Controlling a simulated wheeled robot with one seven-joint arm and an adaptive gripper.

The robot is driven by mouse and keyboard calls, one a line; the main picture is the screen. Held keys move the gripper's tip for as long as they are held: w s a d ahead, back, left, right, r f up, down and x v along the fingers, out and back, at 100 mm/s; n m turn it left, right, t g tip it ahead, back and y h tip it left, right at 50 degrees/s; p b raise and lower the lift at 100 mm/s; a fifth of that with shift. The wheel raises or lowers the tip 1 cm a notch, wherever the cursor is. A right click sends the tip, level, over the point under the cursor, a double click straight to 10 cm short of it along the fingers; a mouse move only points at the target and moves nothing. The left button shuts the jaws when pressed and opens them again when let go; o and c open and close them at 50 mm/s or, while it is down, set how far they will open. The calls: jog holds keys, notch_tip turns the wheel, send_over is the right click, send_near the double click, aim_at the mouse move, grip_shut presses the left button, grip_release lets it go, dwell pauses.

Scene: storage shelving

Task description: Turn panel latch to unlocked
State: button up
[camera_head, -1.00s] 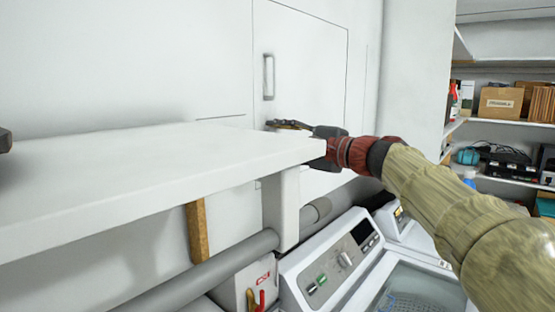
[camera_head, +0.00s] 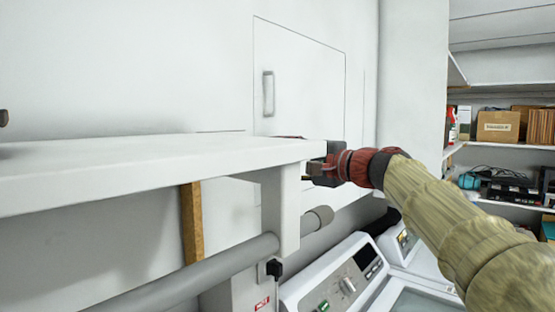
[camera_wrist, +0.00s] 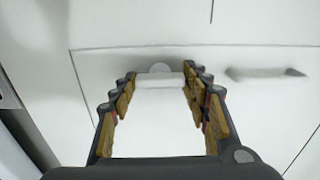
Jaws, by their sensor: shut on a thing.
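The white wall panel (camera_head: 305,85) is outlined by thin dark seams and looks shut. A white latch (camera_wrist: 160,70) shows in the wrist view as a rounded end near the panel's seam, with a pale flat piece in front. My gripper (camera_wrist: 160,78) has its yellow-padded, stepped fingers on either side of this pale piece and is shut on it. Its exact turn angle is hard to tell. In the head view my gripper (camera_head: 325,168) reaches behind the right end of the white shelf, which hides the fingers and latch.
The panel's handle (camera_head: 268,93) shows also in the wrist view (camera_wrist: 267,73). The white shelf (camera_head: 150,160) juts out beside my gripper. Below are a grey pipe (camera_head: 230,262) and a white machine (camera_head: 335,280). Shelves with boxes (camera_head: 498,126) stand at right.

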jog(key=shift+f, duration=0.1)
jog(key=o, duration=1.2)
jog(key=shift+c, duration=0.2)
jog(key=v, duration=1.2)
